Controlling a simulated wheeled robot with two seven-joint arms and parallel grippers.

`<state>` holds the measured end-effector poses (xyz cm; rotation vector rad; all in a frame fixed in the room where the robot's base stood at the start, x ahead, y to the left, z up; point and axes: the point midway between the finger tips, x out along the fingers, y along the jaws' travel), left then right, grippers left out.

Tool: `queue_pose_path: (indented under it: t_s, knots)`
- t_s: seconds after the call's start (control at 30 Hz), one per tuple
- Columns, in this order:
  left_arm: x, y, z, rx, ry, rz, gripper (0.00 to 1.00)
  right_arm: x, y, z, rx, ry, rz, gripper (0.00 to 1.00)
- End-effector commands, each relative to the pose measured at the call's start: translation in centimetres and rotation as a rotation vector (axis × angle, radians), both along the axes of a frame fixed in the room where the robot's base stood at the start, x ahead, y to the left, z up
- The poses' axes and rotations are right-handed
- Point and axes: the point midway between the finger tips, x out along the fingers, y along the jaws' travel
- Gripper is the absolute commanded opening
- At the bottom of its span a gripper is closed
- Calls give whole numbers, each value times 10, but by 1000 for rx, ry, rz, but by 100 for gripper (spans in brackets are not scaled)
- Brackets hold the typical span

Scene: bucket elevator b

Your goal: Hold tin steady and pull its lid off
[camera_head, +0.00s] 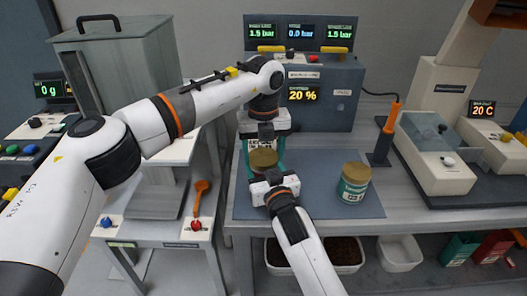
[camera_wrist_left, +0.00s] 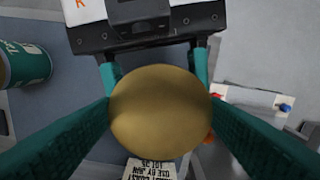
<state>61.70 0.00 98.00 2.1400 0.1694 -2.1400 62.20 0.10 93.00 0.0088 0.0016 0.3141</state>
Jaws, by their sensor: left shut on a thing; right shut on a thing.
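The tin shows mainly as its round gold lid (camera_head: 263,158), between my two grippers on the grey-blue mat (camera_head: 315,204). My left gripper (camera_head: 265,150) reaches down from above, its teal fingers on both sides of the lid. In the left wrist view the lid (camera_wrist_left: 160,112) fills the middle and hides the tin's body. My right gripper (camera_head: 268,178) comes in from the near side, shut on the tin; its fingers (camera_wrist_left: 155,72) pass either side below the lid. I see no gap between lid and tin from here.
A second teal tin with a gold lid (camera_head: 353,184) stands on the mat to the right. A printed white label (camera_wrist_left: 150,169) shows beyond the lid. Behind are a gauge box (camera_head: 345,97) and an orange-handled tool in a stand (camera_head: 386,135).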

Motion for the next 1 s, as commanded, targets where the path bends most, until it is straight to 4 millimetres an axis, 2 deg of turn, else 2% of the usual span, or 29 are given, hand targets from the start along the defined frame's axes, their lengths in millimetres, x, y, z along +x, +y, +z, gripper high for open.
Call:
queue_pose_path:
  t_s: [0.37,1.0]
  knots:
    - [0,0,1,0,0,0,40,0,0,-1,0,1,0,19]
    - [0,0,22,0,1,0,40,0,0,-1,-1,2,0,19]
